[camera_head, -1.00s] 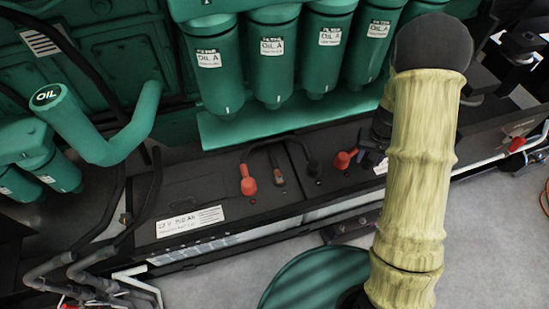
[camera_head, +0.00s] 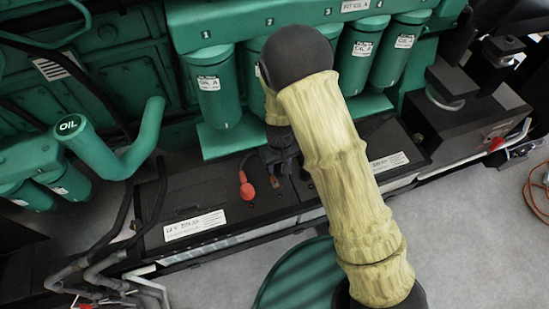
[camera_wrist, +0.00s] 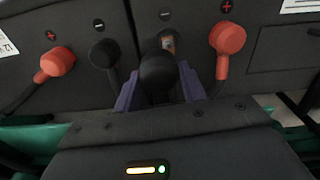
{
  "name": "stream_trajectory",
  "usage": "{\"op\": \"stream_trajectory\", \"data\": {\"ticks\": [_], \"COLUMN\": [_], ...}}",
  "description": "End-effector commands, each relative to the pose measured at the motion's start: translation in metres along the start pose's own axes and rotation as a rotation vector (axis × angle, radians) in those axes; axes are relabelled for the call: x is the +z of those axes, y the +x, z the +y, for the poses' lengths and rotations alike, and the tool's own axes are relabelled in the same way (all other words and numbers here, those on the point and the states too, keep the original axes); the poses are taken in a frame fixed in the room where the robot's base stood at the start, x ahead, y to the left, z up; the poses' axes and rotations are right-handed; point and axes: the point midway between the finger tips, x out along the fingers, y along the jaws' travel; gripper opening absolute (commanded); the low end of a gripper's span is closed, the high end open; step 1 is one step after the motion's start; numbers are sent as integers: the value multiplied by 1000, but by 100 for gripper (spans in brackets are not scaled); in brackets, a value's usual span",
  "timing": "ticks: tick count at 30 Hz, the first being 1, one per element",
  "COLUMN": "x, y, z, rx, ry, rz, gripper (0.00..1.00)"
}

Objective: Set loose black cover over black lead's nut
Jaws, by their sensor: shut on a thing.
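My gripper (camera_wrist: 160,88) is shut on a black rounded cover (camera_wrist: 157,70), with a finger on each side of it. A copper-coloured lug (camera_wrist: 168,42) of the black lead shows just beyond the held cover, near a minus mark. The cover overlaps part of it in the wrist view, and its nut is not clear. I cannot tell whether cover and lug touch. In the head view my gripper (camera_head: 277,160) is over the battery top, right of a red cover (camera_head: 247,190). My arm hides much of the terminals there.
Another black cover (camera_wrist: 104,53) sits on the neighbouring minus terminal. Red covers stand on both sides, at left (camera_wrist: 56,62) and right (camera_wrist: 229,38) in the wrist view. Green oil filters (camera_head: 213,85) hang close behind the batteries (camera_head: 190,200).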

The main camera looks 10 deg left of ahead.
Motion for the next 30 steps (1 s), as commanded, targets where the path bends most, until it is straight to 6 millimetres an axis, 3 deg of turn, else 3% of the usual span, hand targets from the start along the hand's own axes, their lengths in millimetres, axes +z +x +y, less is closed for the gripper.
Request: {"op": "stream_trajectory", "data": {"ticks": [4,17,30], "x": [0,0,0], "y": [-2,3,36], "z": [-17,-16,-16], "rx": [1,0,0], "ry": [-42,-40,-40], "rz": [0,0,-1], "gripper": [20,20,20]}}
